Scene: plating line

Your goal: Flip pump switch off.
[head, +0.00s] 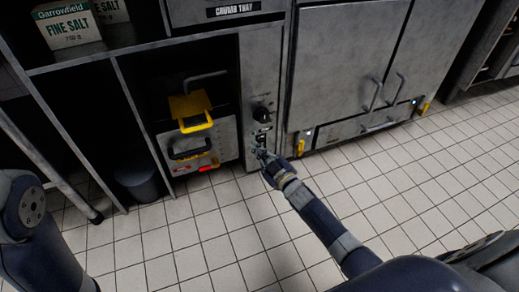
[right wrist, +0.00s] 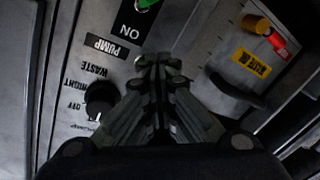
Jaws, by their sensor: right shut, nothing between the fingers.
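The pump switch panel is on the front of the grey steel unit. In the right wrist view a black PUMP label (right wrist: 107,47) and an ON marking (right wrist: 130,25) show upside down. A green part (right wrist: 147,4) beside ON is cut off by the top edge, so the switch's position cannot be told. My right gripper (right wrist: 158,62) is shut and empty in front of the panel, close beside the PUMP label. In the head view the gripper (head: 261,153) is below the black knob and covers part of the panel. Contact cannot be told. My left gripper is out of view.
A black knob (head: 261,114) sits above the gripper on the panel. To the left, an open bay holds a grey box with a black handle (head: 189,150) and a yellow handled part (head: 192,109). Closed steel doors (head: 345,60) stand to the right.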

